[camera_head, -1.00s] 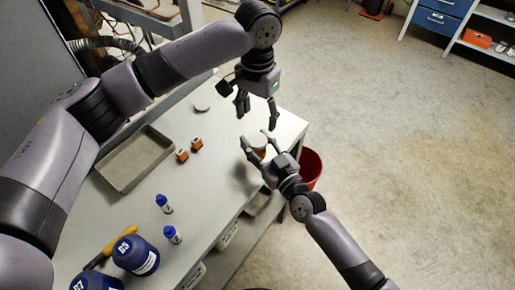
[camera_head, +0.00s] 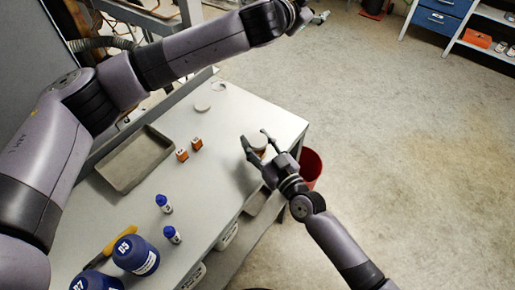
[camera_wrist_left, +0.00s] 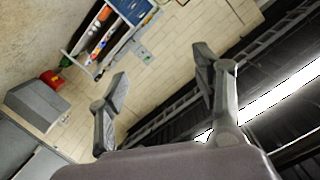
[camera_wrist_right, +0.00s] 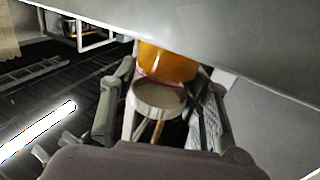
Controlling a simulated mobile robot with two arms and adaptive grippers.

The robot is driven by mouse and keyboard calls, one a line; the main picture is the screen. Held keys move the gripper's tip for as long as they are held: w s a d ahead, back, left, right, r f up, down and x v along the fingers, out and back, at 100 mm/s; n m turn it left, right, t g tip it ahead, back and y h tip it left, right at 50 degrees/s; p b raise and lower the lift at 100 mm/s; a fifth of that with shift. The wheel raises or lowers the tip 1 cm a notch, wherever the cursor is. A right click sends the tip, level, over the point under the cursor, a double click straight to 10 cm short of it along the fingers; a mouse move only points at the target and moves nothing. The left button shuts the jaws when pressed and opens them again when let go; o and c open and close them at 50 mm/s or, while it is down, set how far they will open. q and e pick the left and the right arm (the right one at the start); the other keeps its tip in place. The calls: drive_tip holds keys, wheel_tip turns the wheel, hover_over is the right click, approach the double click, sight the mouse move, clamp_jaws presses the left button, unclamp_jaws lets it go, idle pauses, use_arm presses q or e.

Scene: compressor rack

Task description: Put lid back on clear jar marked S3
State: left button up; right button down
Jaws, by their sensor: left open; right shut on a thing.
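A clear jar with orange contents (camera_wrist_right: 168,62) is between the fingers of my right gripper (camera_head: 257,145), at the right corner of the bench. In the right wrist view a pale round top (camera_wrist_right: 157,96) covers its mouth end; I cannot tell how well it is seated. No S3 mark is readable. A flat pale disc (camera_head: 202,106) lies on the bench, and a second small round thing (camera_head: 217,86) lies behind it. My left gripper (camera_head: 318,20) is high at the top of the head view, away from the jar. It is open and empty in the left wrist view (camera_wrist_left: 160,90).
On the bench (camera_head: 225,150) are a grey tray (camera_head: 135,160), two small orange blocks (camera_head: 189,149), two blue-capped bottles (camera_head: 164,203) and large blue jars (camera_head: 137,255). A red bucket (camera_head: 311,167) stands beside the right corner. The floor to the right is clear.

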use_arm(q)
drive_tip(key=s+d+r+m+g+h, duration=0.5)
drive_tip(key=s+d+r+m+h, duration=0.25)
drive_tip(key=m, duration=0.45)
drive_tip(key=s+d+f+m+g, duration=0.2)
drive_tip(key=s+f+m+g, duration=0.65)
drive_tip(key=s+m, duration=0.3)
drive_tip(key=s+a+f+m+g+y, duration=0.25)
drive_tip(key=a+f+m+y, duration=0.35)
drive_tip(key=a+f+y, duration=0.45)
drive_tip(key=w+a+f+t+y, duration=0.2)
drive_tip(key=a+f+y, duration=0.4)
drive_tip(key=a, duration=0.5)
drive_tip(key=shift+w+f+t, duration=0.3)
drive_tip(key=shift+w+t, duration=0.1)
drive_tip(key=shift+w, duration=0.35)
drive_tip(key=shift+a+f+m, duration=0.1)
drive_tip(key=shift+m, duration=0.15)
